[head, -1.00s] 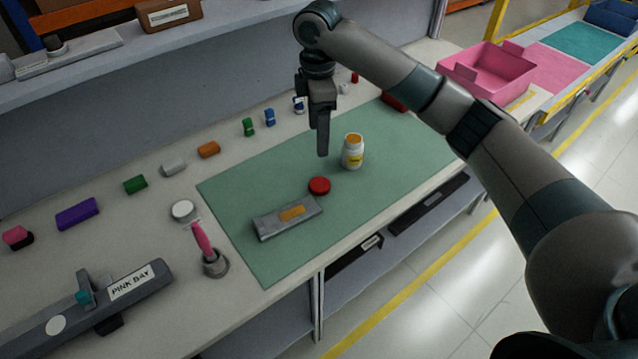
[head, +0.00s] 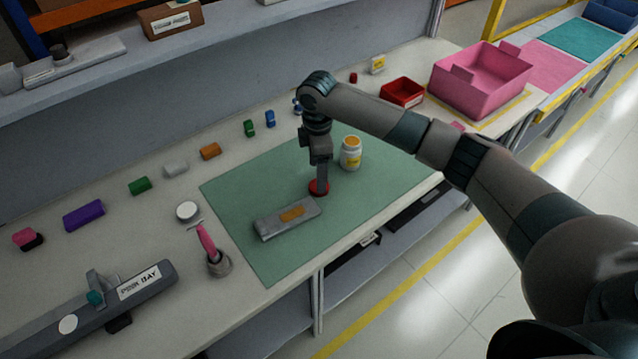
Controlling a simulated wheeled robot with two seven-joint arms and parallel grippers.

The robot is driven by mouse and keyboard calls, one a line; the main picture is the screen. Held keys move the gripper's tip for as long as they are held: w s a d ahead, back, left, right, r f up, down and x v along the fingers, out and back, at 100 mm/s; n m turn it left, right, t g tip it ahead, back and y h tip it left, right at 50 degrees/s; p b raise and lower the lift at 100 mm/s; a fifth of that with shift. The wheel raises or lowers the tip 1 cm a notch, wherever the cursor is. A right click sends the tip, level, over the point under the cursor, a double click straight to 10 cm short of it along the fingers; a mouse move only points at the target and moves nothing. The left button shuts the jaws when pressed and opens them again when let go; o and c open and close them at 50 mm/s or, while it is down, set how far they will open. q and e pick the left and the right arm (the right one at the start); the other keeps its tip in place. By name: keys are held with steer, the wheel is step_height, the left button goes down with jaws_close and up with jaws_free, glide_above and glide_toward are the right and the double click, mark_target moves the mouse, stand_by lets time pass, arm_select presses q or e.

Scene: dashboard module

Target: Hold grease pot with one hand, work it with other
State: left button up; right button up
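The grease pot is a white jar (head: 350,157) with a yellow label. It stands upright and open on the green mat (head: 385,160), with orange content showing at its mouth. A red round lid (head: 312,189) lies on the mat to the left of and nearer than the pot. My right gripper (head: 321,182) points straight down at the lid, its tip at or just over it and partly hiding it. Its fingers line up edge-on, so I cannot tell whether they grip the lid. My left gripper is not in view.
A grey block with an orange patch (head: 288,217) lies on the mat near the lid. A pink-handled tool (head: 206,240) stands in a holder to the left. A red tray (head: 402,92) and pink bin (head: 480,82) are at the right. Small coloured blocks line the back.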

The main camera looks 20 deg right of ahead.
steer(key=shift+f, duration=0.15)
steer(key=shift+w+d+f+p, duration=0.15)
steer(key=shift+f+p, duration=0.5)
step_height(320, 180, down, 3)
steer(key=shift+w+d+p, duration=0.15)
steer(key=shift+p, duration=0.5)
steer(key=shift+f, duration=0.35)
steer(key=c, duration=1.2)
steer(key=shift+r, duration=0.1)
